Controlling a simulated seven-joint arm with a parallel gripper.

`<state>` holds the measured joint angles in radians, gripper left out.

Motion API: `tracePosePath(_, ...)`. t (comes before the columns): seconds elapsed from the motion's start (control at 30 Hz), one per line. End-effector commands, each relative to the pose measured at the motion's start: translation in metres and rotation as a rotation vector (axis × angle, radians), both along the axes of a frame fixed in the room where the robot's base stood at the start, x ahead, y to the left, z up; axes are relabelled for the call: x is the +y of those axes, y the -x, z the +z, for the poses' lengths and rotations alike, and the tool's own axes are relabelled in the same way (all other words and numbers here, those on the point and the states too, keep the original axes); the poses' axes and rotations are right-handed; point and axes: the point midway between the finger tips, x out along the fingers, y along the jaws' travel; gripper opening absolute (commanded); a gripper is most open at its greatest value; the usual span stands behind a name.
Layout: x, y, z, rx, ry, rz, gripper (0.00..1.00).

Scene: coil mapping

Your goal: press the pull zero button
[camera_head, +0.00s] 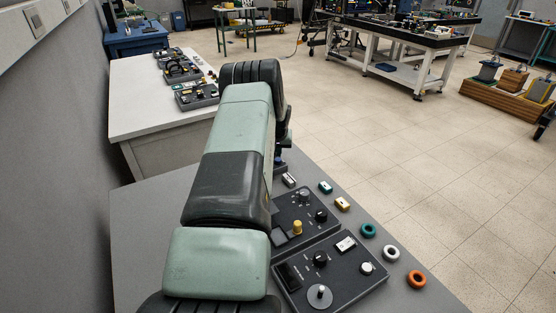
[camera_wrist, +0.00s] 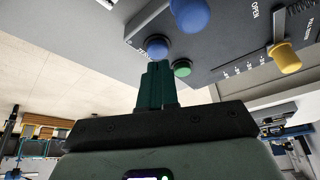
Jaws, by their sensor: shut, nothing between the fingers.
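In the wrist view a dark control panel (camera_wrist: 215,60) fills the upper part, seen at a steep angle. It carries a round blue button (camera_wrist: 157,47), a green button (camera_wrist: 182,68) and a larger blue knob (camera_wrist: 190,14). In the head view my arm hides the gripper and this panel.
A yellow-handled slider (camera_wrist: 284,57) sits at the panel's right. In the head view, a near panel (camera_head: 345,290) with knobs lies on the grey bench (camera_head: 150,220), beside orange (camera_head: 416,279), white (camera_head: 391,253) and green (camera_head: 368,230) rings. A white bench (camera_head: 145,95) stands beyond.

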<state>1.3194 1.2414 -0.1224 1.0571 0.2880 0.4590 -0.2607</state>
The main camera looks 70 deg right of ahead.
Motion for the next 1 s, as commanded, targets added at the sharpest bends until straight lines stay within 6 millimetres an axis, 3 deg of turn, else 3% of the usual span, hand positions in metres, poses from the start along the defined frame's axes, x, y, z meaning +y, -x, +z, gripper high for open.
tracePosePath(1.0,0.0,0.0,-0.015,0.0,0.0,0.0,0.0)
